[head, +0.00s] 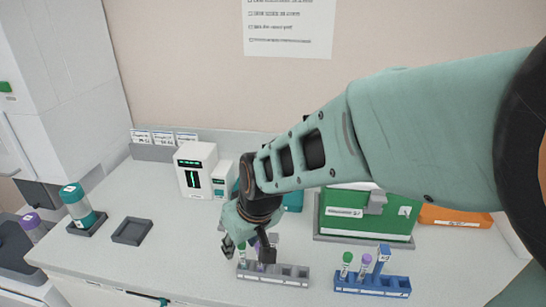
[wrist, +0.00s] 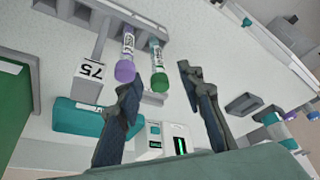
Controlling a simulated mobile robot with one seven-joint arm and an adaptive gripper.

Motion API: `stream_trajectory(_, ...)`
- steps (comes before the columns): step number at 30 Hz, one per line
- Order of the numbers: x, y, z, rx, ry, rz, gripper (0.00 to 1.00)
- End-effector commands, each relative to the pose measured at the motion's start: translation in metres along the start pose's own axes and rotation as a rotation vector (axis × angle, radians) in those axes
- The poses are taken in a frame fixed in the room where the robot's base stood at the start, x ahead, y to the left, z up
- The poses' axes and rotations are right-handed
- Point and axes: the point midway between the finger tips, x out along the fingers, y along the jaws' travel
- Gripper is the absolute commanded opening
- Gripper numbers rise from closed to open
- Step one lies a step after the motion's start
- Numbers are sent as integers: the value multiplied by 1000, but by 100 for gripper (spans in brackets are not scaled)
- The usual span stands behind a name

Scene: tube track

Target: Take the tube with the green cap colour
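My gripper (head: 246,250) is open above the left end of a grey rack (head: 289,279). In the wrist view its two fingers (wrist: 160,77) are spread, with a green-capped tube (wrist: 157,64) showing between them, closer to the left finger. A purple-capped tube (wrist: 127,50) stands beside it in the same rack (wrist: 72,12), near the left fingertip. In the head view the gripper partly hides these tubes. Another green-capped tube (head: 346,265) stands in a blue rack (head: 372,287) to the right, beside a purple-capped tube (head: 365,266).
A blue post (head: 382,259) rises from the blue rack. A green case (head: 368,225) stands behind, with an orange box (head: 454,216) to its right. White devices (head: 196,170) stand at the back left.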

Motion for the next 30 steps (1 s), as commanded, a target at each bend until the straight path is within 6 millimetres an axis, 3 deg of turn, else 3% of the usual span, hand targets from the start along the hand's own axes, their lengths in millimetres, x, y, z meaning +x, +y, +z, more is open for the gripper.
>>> stream_trajectory(2, -1, 0, -1, 0, 1, 0, 34)
stream_trajectory(11, -1, 0, -1, -1, 1, 0, 1)
stream_trajectory(23, -3, 0, -2, -1, 1, 0, 1)
stream_trajectory(30, -19, 2, -13, 0, 2, 1, 1)
